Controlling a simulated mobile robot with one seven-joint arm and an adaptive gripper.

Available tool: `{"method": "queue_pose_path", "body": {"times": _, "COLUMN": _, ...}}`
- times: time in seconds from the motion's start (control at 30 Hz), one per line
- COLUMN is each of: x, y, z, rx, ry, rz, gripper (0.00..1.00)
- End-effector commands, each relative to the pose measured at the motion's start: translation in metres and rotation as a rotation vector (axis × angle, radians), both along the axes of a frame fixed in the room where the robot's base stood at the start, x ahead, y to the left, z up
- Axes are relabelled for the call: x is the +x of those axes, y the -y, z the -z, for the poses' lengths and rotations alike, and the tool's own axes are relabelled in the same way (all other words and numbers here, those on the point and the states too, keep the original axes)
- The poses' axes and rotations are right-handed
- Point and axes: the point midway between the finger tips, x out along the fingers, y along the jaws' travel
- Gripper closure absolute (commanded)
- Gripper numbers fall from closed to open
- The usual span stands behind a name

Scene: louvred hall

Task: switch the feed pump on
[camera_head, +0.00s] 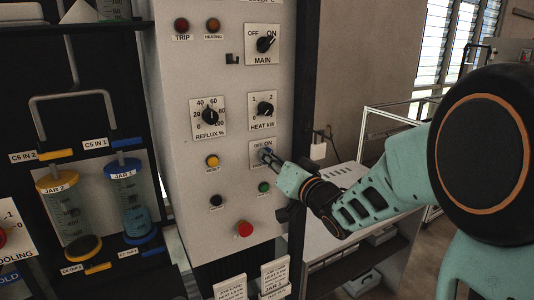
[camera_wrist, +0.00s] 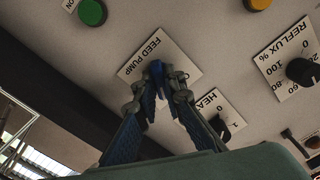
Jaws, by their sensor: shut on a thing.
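The feed pump switch plate (camera_head: 256,158) is on the white control panel, with OFF and ON marks on it. In the wrist view the plate (camera_wrist: 135,69) appears upside down and reads FEED PUMP. My gripper (camera_head: 267,155) reaches in from the right, at the plate. In the wrist view its blue-padded fingers (camera_wrist: 160,73) come together at the plate's middle, shut on the feed pump knob. The fingers hide the knob, so I cannot tell which way it points.
Close by are the heat knob (camera_head: 263,109), reflux knob (camera_head: 210,117), yellow button (camera_head: 212,161), green button (camera_head: 264,187) and red button (camera_head: 244,229). The main switch (camera_head: 265,44) is above. A dark post (camera_head: 305,110) edges the panel. Jars (camera_head: 127,205) hang at left.

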Motion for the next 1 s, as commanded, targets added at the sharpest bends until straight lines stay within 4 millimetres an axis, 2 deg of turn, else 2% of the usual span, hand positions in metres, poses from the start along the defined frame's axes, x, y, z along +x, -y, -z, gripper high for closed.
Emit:
{"method": "queue_pose_path", "body": {"times": 0.03, "x": 0.000, "y": 0.000, "z": 0.000, "rx": -0.001, "ry": 0.002, "rz": 0.000, "gripper": 1.00}}
{"method": "queue_pose_path", "body": {"times": 0.07, "x": 0.000, "y": 0.000, "z": 0.000, "rx": -0.002, "ry": 0.002, "rz": 0.000, "gripper": 0.88}}
{"method": "queue_pose_path", "body": {"times": 0.23, "x": 0.000, "y": 0.000, "z": 0.000, "rx": -0.003, "ry": 0.002, "rz": 0.000, "gripper": 0.71}}
{"method": "queue_pose_path", "body": {"times": 0.57, "x": -0.003, "y": 0.003, "z": -0.001, "rx": -0.005, "ry": 0.004, "rz": 0.001, "gripper": 0.71}}
{"method": "queue_pose_path", "body": {"times": 1.0, "x": -0.047, "y": 0.032, "z": -0.001, "rx": -0.006, "ry": 0.004, "rz": 0.002, "gripper": 0.71}}
